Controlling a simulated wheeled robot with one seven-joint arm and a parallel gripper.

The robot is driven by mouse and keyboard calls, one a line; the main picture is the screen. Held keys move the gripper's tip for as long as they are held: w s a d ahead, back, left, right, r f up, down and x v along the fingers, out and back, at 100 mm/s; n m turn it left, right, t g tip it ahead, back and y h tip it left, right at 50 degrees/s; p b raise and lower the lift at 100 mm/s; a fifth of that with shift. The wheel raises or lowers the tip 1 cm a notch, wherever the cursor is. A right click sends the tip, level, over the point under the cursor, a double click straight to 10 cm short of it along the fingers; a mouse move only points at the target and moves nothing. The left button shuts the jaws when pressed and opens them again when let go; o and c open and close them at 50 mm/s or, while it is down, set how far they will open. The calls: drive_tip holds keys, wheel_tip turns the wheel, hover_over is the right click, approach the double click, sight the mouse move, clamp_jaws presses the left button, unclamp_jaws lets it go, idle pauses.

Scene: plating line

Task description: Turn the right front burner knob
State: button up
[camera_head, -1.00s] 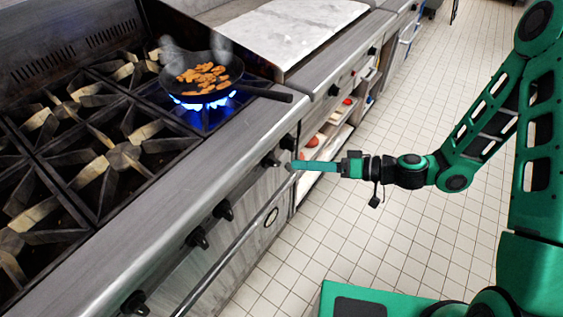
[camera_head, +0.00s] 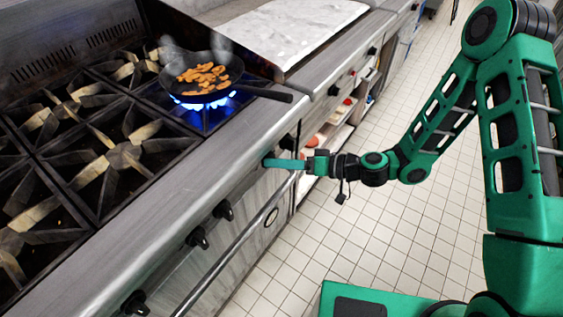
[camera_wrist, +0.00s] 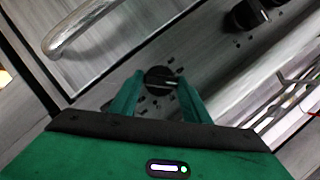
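A dark round burner knob (camera_wrist: 160,77) with a pale mark sits on the stove's front panel. In the wrist view it shows between the tips of my gripper's two green fingers (camera_wrist: 159,80). The fingers stand apart on either side of it, and I cannot tell whether they touch it. In the head view my gripper (camera_head: 270,162) reaches the front panel and largely hides this knob. Another knob (camera_head: 287,142) is just to its right. The lit burner (camera_head: 204,113) burns blue under a black pan (camera_head: 202,76) holding browned food.
More knobs (camera_head: 222,210) line the front panel to the left. A metal rail (camera_head: 235,248) runs below them. The pan's handle (camera_head: 268,92) points right over the stove edge. Open shelves (camera_head: 336,130) lie to the right. The tiled floor (camera_head: 400,235) is clear.

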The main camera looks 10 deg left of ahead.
drive_tip(key=c, duration=0.5)
drive_tip(key=shift+w+f, duration=0.1)
drive_tip(key=shift+w+d+f+m+g+y, duration=0.1)
drive_tip(key=shift+m+g+y, duration=0.3)
drive_tip(key=shift+m, duration=0.85)
drive_tip(key=shift+s+a+f+m+g+y, duration=0.15)
drive_tip(key=shift+m+y, duration=0.45)
drive_tip(key=shift+m, duration=0.6)
drive_tip(key=shift+w+d+f+m+g+y, duration=0.2)
drive_tip(key=shift+m+y, duration=0.3)
drive_tip(key=shift+m, duration=0.75)
drive_tip(key=shift+r, duration=0.1)
drive_tip(key=o, duration=1)
drive_tip(key=shift+o, duration=0.2)
